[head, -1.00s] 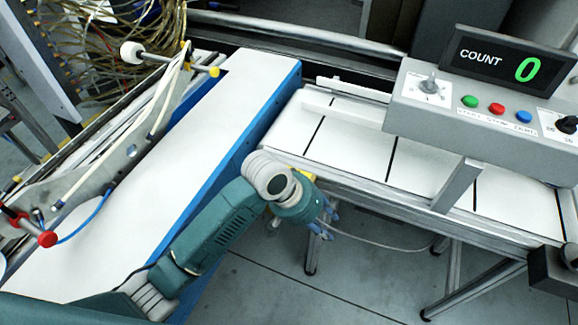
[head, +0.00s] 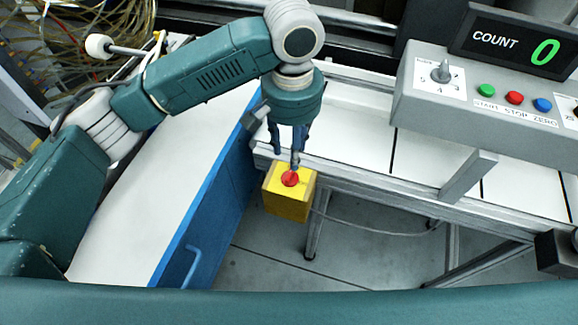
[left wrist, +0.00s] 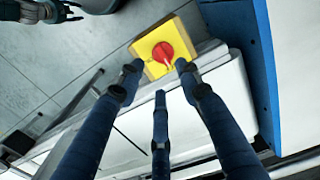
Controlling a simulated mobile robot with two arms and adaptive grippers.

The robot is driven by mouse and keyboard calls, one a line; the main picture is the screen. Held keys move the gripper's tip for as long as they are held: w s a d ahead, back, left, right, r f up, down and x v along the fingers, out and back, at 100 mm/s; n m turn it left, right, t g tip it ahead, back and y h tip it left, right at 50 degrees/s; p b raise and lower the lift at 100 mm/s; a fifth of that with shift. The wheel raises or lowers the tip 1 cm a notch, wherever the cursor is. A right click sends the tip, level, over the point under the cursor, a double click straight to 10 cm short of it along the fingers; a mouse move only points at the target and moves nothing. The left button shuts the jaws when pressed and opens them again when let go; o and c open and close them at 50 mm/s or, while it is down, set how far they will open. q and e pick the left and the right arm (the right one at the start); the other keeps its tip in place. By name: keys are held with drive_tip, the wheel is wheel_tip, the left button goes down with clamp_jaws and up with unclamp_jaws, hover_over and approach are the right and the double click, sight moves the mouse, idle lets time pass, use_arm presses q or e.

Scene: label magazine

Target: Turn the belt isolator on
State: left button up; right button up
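The belt isolator is a yellow box (head: 287,204) with a red rotary knob (head: 290,179) on its top face, at the near left end of the conveyor. In the left wrist view the red knob (left wrist: 163,53) carries a pale pointer line. My left gripper (head: 287,155) points down just above the box, its fingers spread and empty. In the left wrist view its fingertips (left wrist: 159,72) frame the knob's lower side; I cannot tell whether any touches it. Part of my right gripper (left wrist: 45,11) seems to show at the top left of the left wrist view.
The white conveyor belt (head: 440,160) runs right from the isolator. A grey control panel (head: 480,100) with a COUNT display (head: 518,45) reading 0 stands above it. A blue-sided white table (head: 165,180) lies left, under my left arm. A cable trails from the isolator.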

sight(291, 176)
use_arm(q)
wheel_tip(291, 176, down, 9)
drive_tip(key=shift+f, duration=0.15)
clamp_jaws()
